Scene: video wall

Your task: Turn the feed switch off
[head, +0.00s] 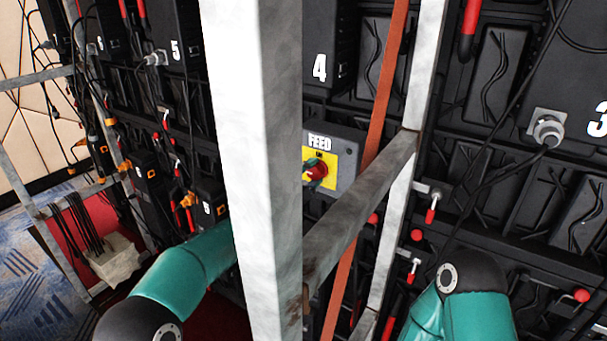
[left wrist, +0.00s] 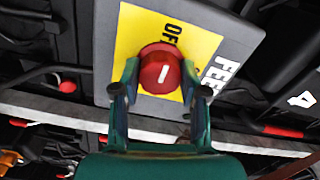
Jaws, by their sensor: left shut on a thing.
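The feed switch is a red round knob (head: 310,163) on a yellow plate (head: 331,177) of a grey box (head: 348,158) labelled FEED. In the left wrist view the knob (left wrist: 160,72) carries a short white mark pointing roughly toward the OFF lettering (left wrist: 171,33). The ON lettering is partly hidden there behind a finger. My left gripper (left wrist: 157,85) is shut on the knob, one finger on each side. In the head view my left gripper (head: 316,176) shows only in a small part at the knob; the post hides the rest. My right gripper is out of view.
A pale upright post (head: 250,170) stands in front of my left forearm. A grey crossbar (head: 360,210) and an orange strap (head: 385,90) run close by the switch box. Black panels with hanging cables fill the background.

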